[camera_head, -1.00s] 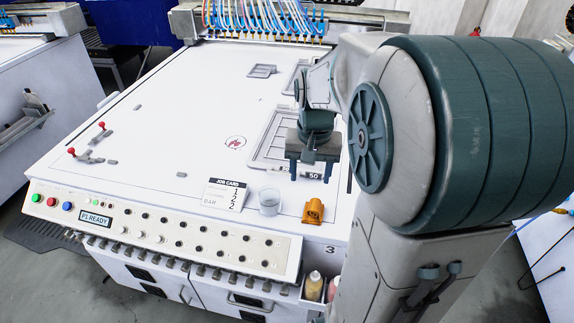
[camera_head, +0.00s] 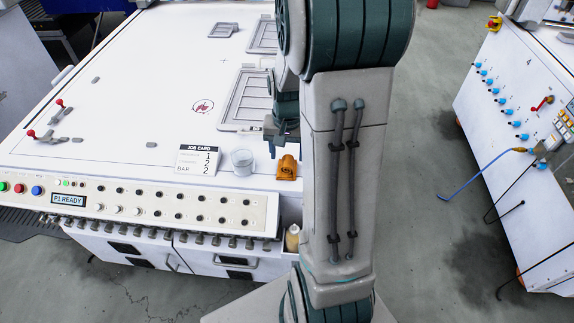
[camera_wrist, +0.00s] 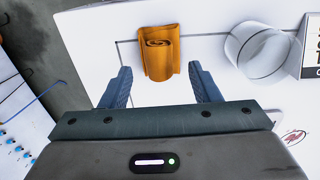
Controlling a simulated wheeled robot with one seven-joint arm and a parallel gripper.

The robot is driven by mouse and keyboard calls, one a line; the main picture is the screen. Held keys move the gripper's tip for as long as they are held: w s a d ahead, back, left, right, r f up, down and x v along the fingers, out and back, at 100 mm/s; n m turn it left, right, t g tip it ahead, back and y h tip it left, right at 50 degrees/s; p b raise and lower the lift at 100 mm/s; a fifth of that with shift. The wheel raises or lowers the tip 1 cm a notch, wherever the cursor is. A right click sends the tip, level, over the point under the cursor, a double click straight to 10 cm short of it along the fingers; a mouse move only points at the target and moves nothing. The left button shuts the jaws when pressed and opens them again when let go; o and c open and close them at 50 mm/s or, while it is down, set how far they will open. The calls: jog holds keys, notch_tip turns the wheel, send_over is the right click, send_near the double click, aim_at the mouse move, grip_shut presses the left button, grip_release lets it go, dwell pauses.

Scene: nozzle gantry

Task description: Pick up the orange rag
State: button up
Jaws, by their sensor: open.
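The orange rag (camera_head: 287,168) is a rolled cloth on the white table top (camera_head: 140,110), near its front right corner. In the wrist view the rag (camera_wrist: 157,52) lies beyond my fingertips, roughly centred between them and apart from both. My gripper (camera_wrist: 162,82) is open and empty, with its two blue fingers spread wider than the rag. In the head view my gripper (camera_head: 282,135) is partly hidden by my arm, just behind the rag.
A clear cup (camera_head: 243,162) stands just left of the rag; it also shows in the wrist view (camera_wrist: 262,52). A job card (camera_head: 198,160) stands left of the cup. A grey tray frame (camera_head: 243,100) lies behind. Bottles (camera_head: 292,238) sit below the table's front edge.

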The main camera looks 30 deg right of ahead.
aim_at(287, 160)
jog(key=shift+s+f, duration=0.1)
jog(key=shift+f, duration=1.7)
jog(key=c, duration=1.1)
jog(key=shift+o, duration=0.2)
jog(key=shift+r, duration=0.15)
jog(key=shift+r, duration=0.6)
notch_tip(287, 160, up, 2)
jog(key=shift+r, duration=0.2)
jog(key=a+r, duration=0.3)
jog(key=a, duration=0.3)
jog(key=s+a+r+b, duration=0.1)
jog(key=a+r, duration=0.3)
jog(key=a, duration=0.1)
jog(key=shift+a, duration=0.4)
